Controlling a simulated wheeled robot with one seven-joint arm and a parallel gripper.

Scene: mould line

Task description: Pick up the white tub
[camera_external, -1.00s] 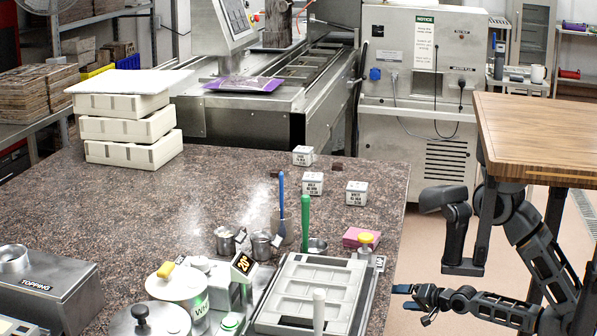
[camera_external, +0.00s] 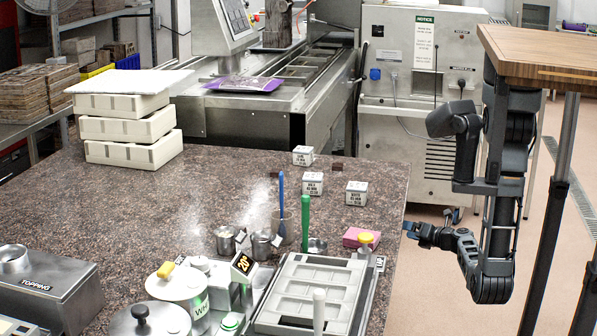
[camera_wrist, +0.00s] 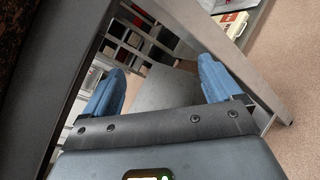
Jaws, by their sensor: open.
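A white tub (camera_external: 183,289) with a yellow-knobbed lid and a label whose visible letters read "WH" stands upright at the front of the speckled counter (camera_external: 110,215). It is among metal pots and a scale-like device that partly hide its right side. My gripper (camera_external: 409,228) is beside the counter's right edge, far right of the tub and apart from it. In the wrist view my gripper (camera_wrist: 161,72) shows two blue fingers spread wide with nothing between them. The tub is not in the wrist view.
A pale mould tray (camera_external: 312,290), a pink block (camera_external: 358,236) and small labelled cubes (camera_external: 312,184) stand between my gripper and the tub. A wooden-topped table (camera_external: 545,50) is close to my arm. The wrist view shows a metal frame, shelves (camera_wrist: 150,38) and floor.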

